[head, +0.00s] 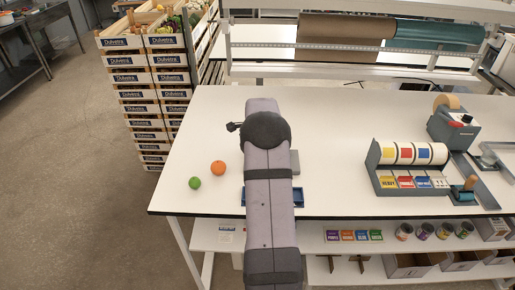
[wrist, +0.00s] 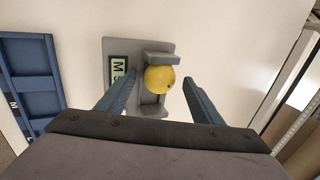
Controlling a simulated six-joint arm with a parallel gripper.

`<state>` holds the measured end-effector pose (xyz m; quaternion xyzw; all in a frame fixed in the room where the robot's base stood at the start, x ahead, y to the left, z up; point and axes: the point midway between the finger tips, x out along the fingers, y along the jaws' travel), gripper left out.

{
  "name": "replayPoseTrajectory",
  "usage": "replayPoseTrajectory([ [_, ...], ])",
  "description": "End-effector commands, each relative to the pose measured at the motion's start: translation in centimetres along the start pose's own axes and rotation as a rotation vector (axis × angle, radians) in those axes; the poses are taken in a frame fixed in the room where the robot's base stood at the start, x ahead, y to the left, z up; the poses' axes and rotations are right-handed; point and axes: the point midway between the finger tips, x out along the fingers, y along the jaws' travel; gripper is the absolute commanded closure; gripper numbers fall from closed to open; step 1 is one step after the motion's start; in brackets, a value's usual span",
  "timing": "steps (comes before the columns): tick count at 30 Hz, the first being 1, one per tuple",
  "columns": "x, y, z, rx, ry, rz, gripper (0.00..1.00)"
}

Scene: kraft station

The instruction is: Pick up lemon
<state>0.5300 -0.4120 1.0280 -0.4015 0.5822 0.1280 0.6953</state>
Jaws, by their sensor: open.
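My gripper (wrist: 158,82) is open, with one blue-grey finger on each side of the lemon in that view. The fingers look apart from the lemon, and I cannot tell how far above it they are. In the head view my arm hides the lemon and my gripper; only an edge of the grey stand (head: 295,162) shows.
A blue tray (wrist: 33,80) lies left of the stand. An orange fruit (head: 218,168) and a green fruit (head: 195,183) sit near the left table edge. A label dispenser (head: 408,185) stands on the right. The table (head: 335,120) between is clear. A paper roll rack stands behind.

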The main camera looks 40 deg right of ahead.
Motion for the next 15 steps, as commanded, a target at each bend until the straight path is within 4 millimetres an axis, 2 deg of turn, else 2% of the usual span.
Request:
replayPoseTrajectory([
  [5, 0.00, -0.02, -0.01, 0.000, 0.000, -0.001, 0.39],
  [10, -0.01, -0.01, 0.00, 0.000, 0.000, 0.000, 0.80],
  [11, -0.01, -0.01, 0.00, 0.000, 0.000, 0.000, 0.84],
  [15, -0.04, -0.04, 0.00, 0.000, 0.000, -0.001, 0.88],
])
